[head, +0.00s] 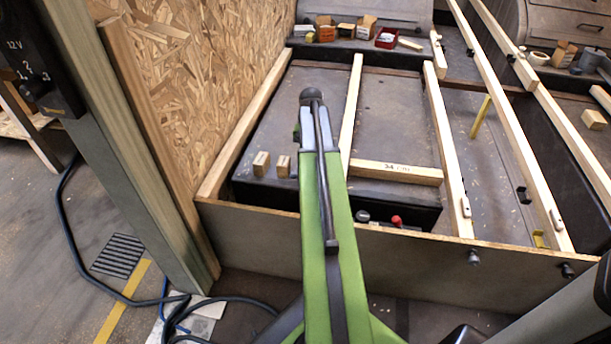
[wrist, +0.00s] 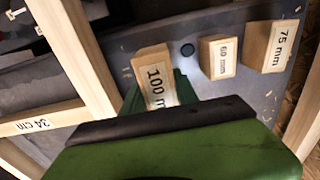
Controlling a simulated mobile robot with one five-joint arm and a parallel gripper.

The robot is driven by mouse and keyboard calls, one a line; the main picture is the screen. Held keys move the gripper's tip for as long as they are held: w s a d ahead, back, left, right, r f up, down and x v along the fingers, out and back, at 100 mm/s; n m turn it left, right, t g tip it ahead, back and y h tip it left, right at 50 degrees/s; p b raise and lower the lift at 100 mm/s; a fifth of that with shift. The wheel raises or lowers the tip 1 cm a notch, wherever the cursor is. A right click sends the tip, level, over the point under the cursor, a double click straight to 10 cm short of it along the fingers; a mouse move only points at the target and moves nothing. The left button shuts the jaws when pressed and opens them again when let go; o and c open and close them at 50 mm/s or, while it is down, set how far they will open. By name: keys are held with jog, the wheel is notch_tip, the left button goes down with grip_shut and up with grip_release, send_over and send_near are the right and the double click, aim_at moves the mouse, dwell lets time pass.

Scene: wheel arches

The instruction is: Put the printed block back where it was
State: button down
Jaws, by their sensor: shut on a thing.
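My gripper (wrist: 158,92) is shut on a pale wooden block printed "100 mm" (wrist: 153,68) in the wrist view. The block's label faces the camera and its lower end is hidden by the gripper. I cannot tell whether it touches the dark surface. Beside it stand a block printed "60 mm" (wrist: 219,57) and, farther right, one printed "75 mm" (wrist: 270,47). In the head view two blocks show left of my arm (head: 261,163); the gripper and held block are hidden behind the arm.
A wooden bar marked "34 cm" (head: 396,172) crosses between long rails (head: 447,150). A low front board (head: 260,240) and a chipboard wall (head: 205,80) bound the dark wheel arch (head: 275,115). Small boxes (head: 326,29) stand at the back.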

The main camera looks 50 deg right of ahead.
jog(key=shift+w+a+f, duration=0.35)
jog(key=shift+w+f, duration=0.15)
jog(key=shift+w, duration=0.25)
notch_tip(320, 180, down, 4)
jog(key=b, duration=0.4)
jog(key=shift+f+b, duration=0.2)
jog(key=shift+b, duration=0.1)
jog(key=shift+r, duration=0.25)
jog(key=shift+f, duration=0.2)
jog(key=c, duration=0.9)
grip_release()
jog(key=shift+r, duration=0.1)
notch_tip(320, 180, up, 12)
jog(key=p, duration=1.2)
jog(key=shift+r+p, duration=0.25)
jog(key=shift+p, duration=0.15)
jog(key=shift+f, duration=0.15)
